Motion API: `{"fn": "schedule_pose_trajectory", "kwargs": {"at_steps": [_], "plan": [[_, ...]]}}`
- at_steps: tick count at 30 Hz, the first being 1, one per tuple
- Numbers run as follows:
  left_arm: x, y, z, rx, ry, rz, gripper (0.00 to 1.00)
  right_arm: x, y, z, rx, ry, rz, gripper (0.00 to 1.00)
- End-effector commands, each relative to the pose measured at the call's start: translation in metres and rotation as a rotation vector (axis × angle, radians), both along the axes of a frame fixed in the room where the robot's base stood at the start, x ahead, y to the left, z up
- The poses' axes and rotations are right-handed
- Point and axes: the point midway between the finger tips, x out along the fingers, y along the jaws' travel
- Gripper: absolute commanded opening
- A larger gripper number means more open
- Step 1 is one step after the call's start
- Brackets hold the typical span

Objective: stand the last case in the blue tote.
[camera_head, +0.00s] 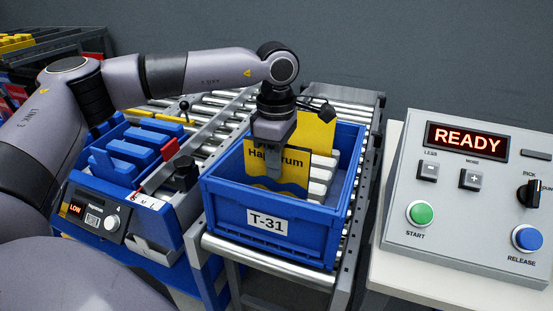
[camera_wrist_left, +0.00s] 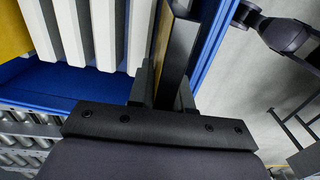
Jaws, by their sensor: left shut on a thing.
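The blue tote (camera_head: 225,211), labelled T-31, stands on the roller conveyor. My left gripper (camera_head: 273,172) is down inside the tote and shut on a yellow case (camera_head: 296,174) with dark lettering and a dark blue wavy band. The held case looks roughly upright, near the tote's front; its lower part is hidden by the front wall. In the left wrist view the fingers (camera_wrist_left: 163,90) hold it edge-on beside the tote wall (camera_wrist_left: 213,40). Several white case edges (camera_head: 320,173) stand in the tote, also in the left wrist view (camera_wrist_left: 103,35). Another yellow case (camera_head: 316,132) shows behind.
A blue rack with blue blocks (camera_head: 130,150) stands left of the tote, by a small panel reading LOW (camera_head: 95,213). A grey control box (camera_head: 470,215) with a READY display sits on a white table at right. Bare tote floor (camera_wrist_left: 60,85) shows near the white edges.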

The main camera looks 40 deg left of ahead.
Motion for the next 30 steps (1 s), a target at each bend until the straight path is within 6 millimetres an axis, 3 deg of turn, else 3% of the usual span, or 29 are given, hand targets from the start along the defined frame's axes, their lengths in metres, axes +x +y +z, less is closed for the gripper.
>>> {"fn": "schedule_pose_trajectory", "kwargs": {"at_steps": [30], "plan": [[0.000,0.000,-0.042,-0.001,0.000,0.000,0.00,0.000,0.000,-0.028,0.000,0.000,0.000,0.43]]}}
